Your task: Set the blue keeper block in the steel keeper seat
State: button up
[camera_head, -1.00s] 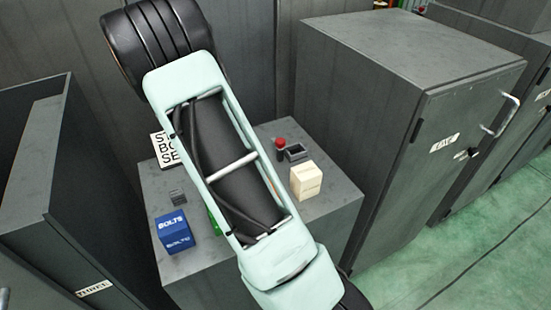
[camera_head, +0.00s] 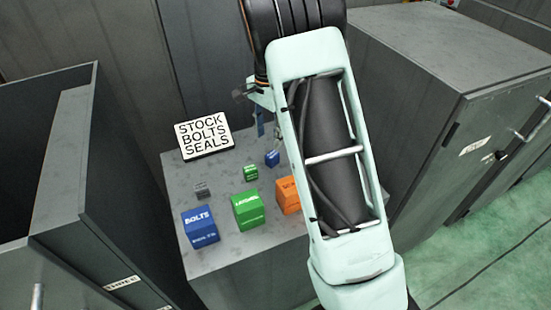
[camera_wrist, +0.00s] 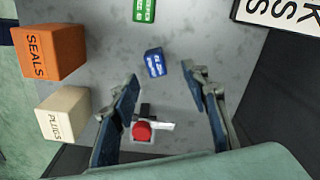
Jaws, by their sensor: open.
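A small blue block (camera_head: 272,158) with white marks, which looks like the keeper block, stands on the grey cabinet top near its back. It also shows in the wrist view (camera_wrist: 154,62), just beyond and between my fingertips, not gripped. My gripper (camera_wrist: 162,78) is open and empty, its two blue fingers spread. In the head view its fingers are small and partly behind my arm. In the wrist view a red-topped knob (camera_wrist: 142,130) with a dark part beside it lies between the fingers. I cannot make out the steel keeper seat clearly now; my arm covers that side in the head view.
A blue BOLTS box (camera_head: 201,226), a green box (camera_head: 248,210) and an orange SEALS box (camera_head: 288,195) stand in front. A small green block (camera_head: 250,173), a small grey piece (camera_head: 203,190) and a sign (camera_head: 204,136) are nearby. A cream PLUGS box (camera_wrist: 64,113) stands beside the orange one.

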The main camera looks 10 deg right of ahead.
aim_at(272, 154)
jog(key=shift+f, duration=0.95)
jog(key=f, duration=0.2)
jog(key=d+f, duration=0.1)
jog(key=f, duration=0.1)
jog(key=shift+s+f, duration=0.1)
jog(key=shift+s, duration=0.2)
jog(key=shift+f, duration=0.6)
jog(key=shift+c, duration=0.6)
grip_shut()
